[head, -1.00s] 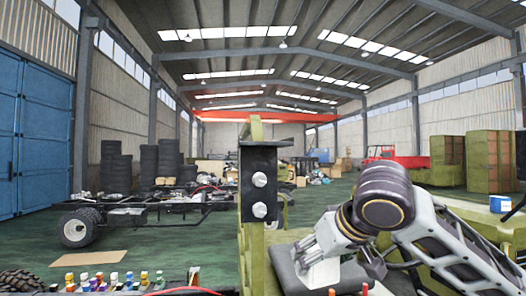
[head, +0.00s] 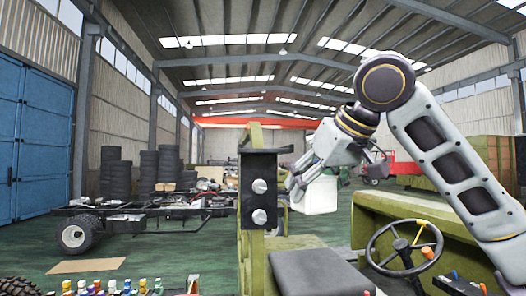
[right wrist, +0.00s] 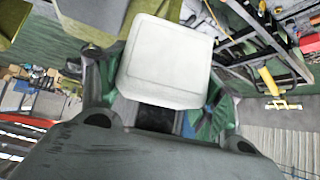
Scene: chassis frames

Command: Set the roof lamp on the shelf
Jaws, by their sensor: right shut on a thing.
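A white, box-shaped thing with rounded edges, which I take for the roof lamp (head: 320,196), is held up in the air by my right gripper (head: 335,178). In the right wrist view the white lamp (right wrist: 167,60) sits between the two fingers, which are shut on it. In the head view it hangs right of the black bolted plate (head: 262,190) on the green post, above and behind the dark seat. The post's top has a flat dark ledge (head: 263,151); I cannot tell whether this is the shelf. My left gripper is not in view.
The dark seat (head: 315,272) and a steering wheel (head: 404,246) with levers are below my right arm. Small coloured bottles (head: 112,285) line the lower left edge. A bare vehicle chassis (head: 150,212) and tyre stacks stand farther back on open green floor.

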